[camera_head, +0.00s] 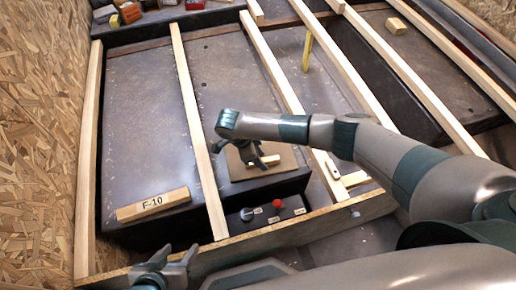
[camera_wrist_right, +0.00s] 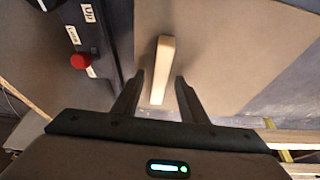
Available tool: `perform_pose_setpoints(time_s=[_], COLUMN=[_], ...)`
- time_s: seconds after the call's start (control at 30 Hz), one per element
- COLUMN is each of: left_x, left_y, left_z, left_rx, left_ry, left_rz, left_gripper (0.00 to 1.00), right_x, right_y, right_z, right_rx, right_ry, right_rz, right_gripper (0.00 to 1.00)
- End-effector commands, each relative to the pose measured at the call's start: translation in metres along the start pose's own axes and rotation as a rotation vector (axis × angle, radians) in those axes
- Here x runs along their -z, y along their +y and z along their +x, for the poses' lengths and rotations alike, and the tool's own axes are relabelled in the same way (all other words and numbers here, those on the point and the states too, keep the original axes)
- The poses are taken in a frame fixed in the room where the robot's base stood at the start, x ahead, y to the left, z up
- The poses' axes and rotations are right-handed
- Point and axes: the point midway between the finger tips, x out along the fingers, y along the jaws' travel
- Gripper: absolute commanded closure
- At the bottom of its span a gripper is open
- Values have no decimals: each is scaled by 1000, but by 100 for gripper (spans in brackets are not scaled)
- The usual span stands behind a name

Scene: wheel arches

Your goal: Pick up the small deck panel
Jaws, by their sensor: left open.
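The small deck panel is a flat brown board (camera_head: 285,158) lying on the dark deck box near the middle of the head view. A pale wooden bar handle (camera_head: 268,160) stands on it. In the right wrist view the panel (camera_wrist_right: 215,40) fills the upper middle, with the handle (camera_wrist_right: 163,60) running up the picture. My right gripper (camera_head: 247,155) is over the panel at the handle. Its fingers (camera_wrist_right: 159,75) are apart, one on each side of the handle's near end, with gaps showing. My left gripper (camera_head: 163,266) is open and empty at the lower left, away from the panel.
A control box with a red button (camera_head: 278,203) sits just in front of the panel; the button (camera_wrist_right: 80,61) also shows in the wrist view. Long wooden slats (camera_head: 200,130) cross the deck. A block marked F-10 (camera_head: 153,204) lies left. A chipboard wall (camera_head: 40,130) bounds the left.

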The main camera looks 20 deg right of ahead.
Motion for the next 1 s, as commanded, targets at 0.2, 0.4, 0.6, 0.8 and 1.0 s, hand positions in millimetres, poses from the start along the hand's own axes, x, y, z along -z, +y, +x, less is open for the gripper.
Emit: perform_pose_setpoints(time_s=[0.2,0.4,0.6,0.8,1.0], left_x=[-5,-8,-9,-7,-5], left_y=[1,1,1,0,0], left_z=[-1,0,0,1,1], left_rx=[-1,-1,-1,0,0], left_ry=[-9,-16,-18,-15,-12], left_rz=[-2,-3,-2,-2,-1], left_gripper=[47,47,47,47,47], right_x=[0,0,0,0,0], right_y=[0,0,0,0,0], right_z=[0,0,0,0,0], right_rx=[0,0,0,0,0], right_ry=[0,1,1,1,1], right_rz=[0,0,0,0,0], right_gripper=[61,90,100,100,100])
